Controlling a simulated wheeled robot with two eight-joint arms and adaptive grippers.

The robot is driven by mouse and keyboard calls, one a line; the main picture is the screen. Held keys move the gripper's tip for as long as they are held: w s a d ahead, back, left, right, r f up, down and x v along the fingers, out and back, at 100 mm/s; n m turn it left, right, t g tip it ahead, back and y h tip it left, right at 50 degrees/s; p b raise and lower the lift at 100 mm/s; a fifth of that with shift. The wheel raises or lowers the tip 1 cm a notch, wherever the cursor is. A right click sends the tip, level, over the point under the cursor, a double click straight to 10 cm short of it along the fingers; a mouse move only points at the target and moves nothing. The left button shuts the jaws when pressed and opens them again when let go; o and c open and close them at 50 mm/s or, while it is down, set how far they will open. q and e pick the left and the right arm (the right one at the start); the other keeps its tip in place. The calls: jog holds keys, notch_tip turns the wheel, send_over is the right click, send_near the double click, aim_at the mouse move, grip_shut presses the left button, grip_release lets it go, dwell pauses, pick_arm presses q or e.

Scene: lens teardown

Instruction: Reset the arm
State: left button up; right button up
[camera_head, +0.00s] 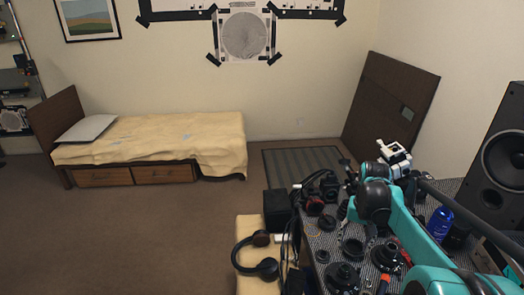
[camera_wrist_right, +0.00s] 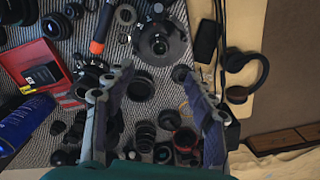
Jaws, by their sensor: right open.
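My right arm comes in from the lower right in the head view, teal and black, and reaches over the cluttered table. Its right gripper (camera_head: 350,184) is small and partly hidden by the arm there. A large round lens part (camera_wrist_right: 160,42) lies just beyond the fingertips, and several small dark lenses (camera_wrist_right: 145,135) show between the fingers. My left gripper is in neither view.
A screwdriver with an orange handle (camera_wrist_right: 98,47), a red box (camera_wrist_right: 42,72) and headphones (camera_wrist_right: 247,75) lie around. A blue bottle (camera_head: 440,222) and a tall speaker (camera_head: 503,160) stand at the right. The floor (camera_head: 140,235) left of the table is clear, before a bed (camera_head: 160,140).

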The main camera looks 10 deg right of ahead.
jog(key=s+a+n+t, duration=0.3)
jog(key=s+a, duration=0.2)
jog(key=a, duration=0.5)
jog(key=s+a+n+t, duration=0.3)
jog(key=s+a, duration=0.3)
jog(key=a, duration=0.5)
jog(key=shift+s+a+n+t, duration=0.2)
jog(key=shift+a+n+t, duration=0.1)
jog(key=shift+t, duration=0.3)
jog(key=shift+c, duration=0.3)
